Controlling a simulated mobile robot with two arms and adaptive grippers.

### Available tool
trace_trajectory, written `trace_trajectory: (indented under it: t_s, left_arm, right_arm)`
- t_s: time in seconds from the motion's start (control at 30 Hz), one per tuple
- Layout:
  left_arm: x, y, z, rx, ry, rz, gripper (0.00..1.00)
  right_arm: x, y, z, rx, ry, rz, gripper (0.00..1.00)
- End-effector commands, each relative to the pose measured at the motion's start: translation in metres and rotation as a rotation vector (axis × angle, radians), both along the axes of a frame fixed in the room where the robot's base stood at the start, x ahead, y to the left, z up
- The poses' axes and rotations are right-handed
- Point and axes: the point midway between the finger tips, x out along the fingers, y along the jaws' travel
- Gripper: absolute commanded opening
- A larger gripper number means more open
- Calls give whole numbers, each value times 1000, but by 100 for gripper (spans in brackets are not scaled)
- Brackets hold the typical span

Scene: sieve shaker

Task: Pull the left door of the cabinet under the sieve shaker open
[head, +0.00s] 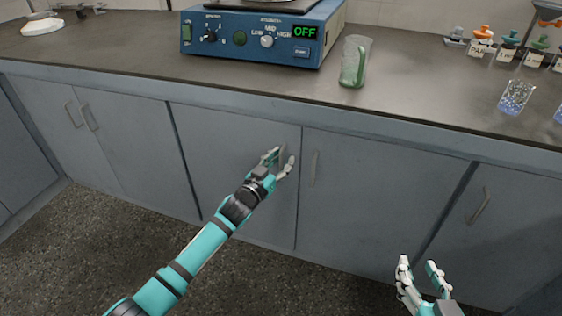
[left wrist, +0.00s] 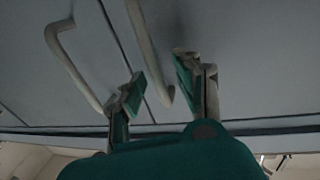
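The left door (head: 225,145) of the cabinet under the sieve shaker is a grey-blue panel that looks shut, flush with the right door (head: 370,180). My left gripper (head: 279,158) is at its right side, by its handle. In the left wrist view the left door's handle (left wrist: 152,50) passes between the two spread fingers of this gripper (left wrist: 160,78). The fingers look apart from the bar. The right door's handle (head: 314,168) is a little to the right and also shows in the left wrist view (left wrist: 72,65). My right gripper (head: 421,268) is open and empty at lower right.
The blue sieve shaker (head: 255,38), its display reading OFF, stands on the dark counter (head: 130,55). A green-tinted glass (head: 354,65) is beside it. Bottles and a beaker (head: 516,97) stand at right. The floor (head: 95,235) before the cabinet is clear.

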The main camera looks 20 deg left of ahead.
Motion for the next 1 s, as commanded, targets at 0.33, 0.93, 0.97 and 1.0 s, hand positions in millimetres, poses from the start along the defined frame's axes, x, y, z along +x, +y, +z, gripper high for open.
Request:
trace_trajectory:
  t_s: [0.33,0.93,0.97,1.0]
  left_arm:
    - [0,0,0,0,0,0,7]
    - [-1,0,0,0,0,-1,0]
    - [-1,0,0,0,0,-2,0]
    - [-2,0,0,0,0,-3,0]
  right_arm:
    - [0,0,0,0,2,0,40]
    - [0,0,0,-1,3,-1,40]
    - [0,0,0,-1,5,-1,40]
    - [0,0,-1,-2,9,-1,40]
